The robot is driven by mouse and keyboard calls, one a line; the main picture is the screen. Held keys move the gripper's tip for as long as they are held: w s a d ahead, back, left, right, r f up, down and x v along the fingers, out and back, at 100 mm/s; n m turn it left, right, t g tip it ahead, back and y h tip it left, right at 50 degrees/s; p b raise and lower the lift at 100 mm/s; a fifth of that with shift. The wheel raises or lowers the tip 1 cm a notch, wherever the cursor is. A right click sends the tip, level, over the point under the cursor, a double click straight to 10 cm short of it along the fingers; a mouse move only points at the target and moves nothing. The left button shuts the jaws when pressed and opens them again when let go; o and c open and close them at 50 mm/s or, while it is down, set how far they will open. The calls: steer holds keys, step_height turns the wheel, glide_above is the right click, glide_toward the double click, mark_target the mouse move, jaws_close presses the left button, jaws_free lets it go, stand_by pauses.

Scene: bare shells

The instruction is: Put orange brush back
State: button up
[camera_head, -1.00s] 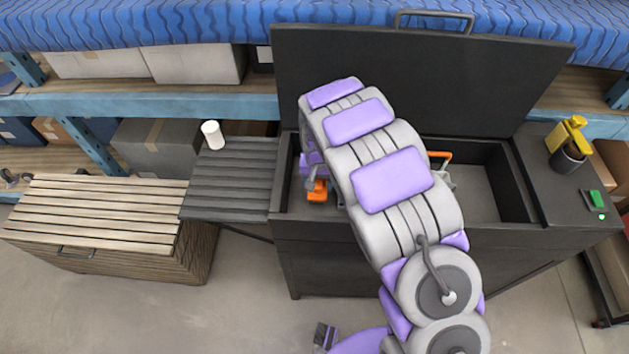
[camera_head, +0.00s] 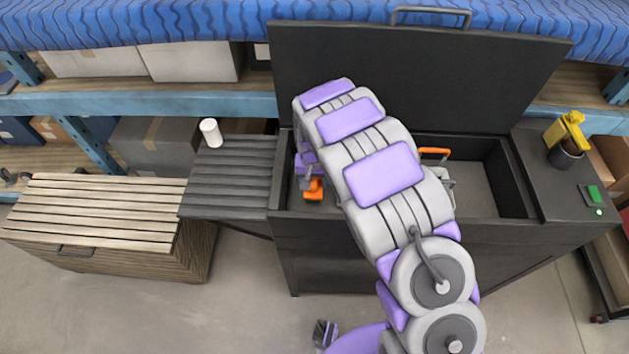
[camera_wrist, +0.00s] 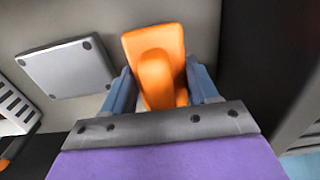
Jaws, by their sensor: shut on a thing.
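The orange brush (camera_head: 314,191) shows in the head view at the left end of the open black chest (camera_head: 285,182), within its walls. In the wrist view the brush (camera_wrist: 153,45) is upright in the picture between the two blue-grey fingers of my gripper (camera_wrist: 161,88). The gripper is shut on it. Below the brush is a light grey floor surface; I cannot tell whether the brush touches it. My arm covers the middle of the chest in the head view.
A grey square plate (camera_wrist: 68,68) lies left of the brush. An item with an orange handle (camera_head: 434,152) stands right of my arm in the chest. The raised lid (camera_head: 450,85) stands behind. A white cup (camera_head: 210,132) stands on the left side shelf (camera_head: 228,185).

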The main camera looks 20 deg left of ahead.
steer(key=shift+a+f, duration=0.3)
steer(key=shift+a, duration=0.35)
steer(key=shift+d+f, duration=0.1)
steer(key=shift+f, duration=0.1)
steer(key=shift+a+f, duration=0.35)
steer(key=shift+a, duration=0.3)
steer(key=shift+d+r, duration=0.1)
steer(key=shift+d, duration=0.15)
steer(key=shift+d+f+p, duration=0.2)
steer(key=shift+f+p, duration=0.1)
steer(key=o, duration=1.2)
steer(key=shift+o, duration=0.2)
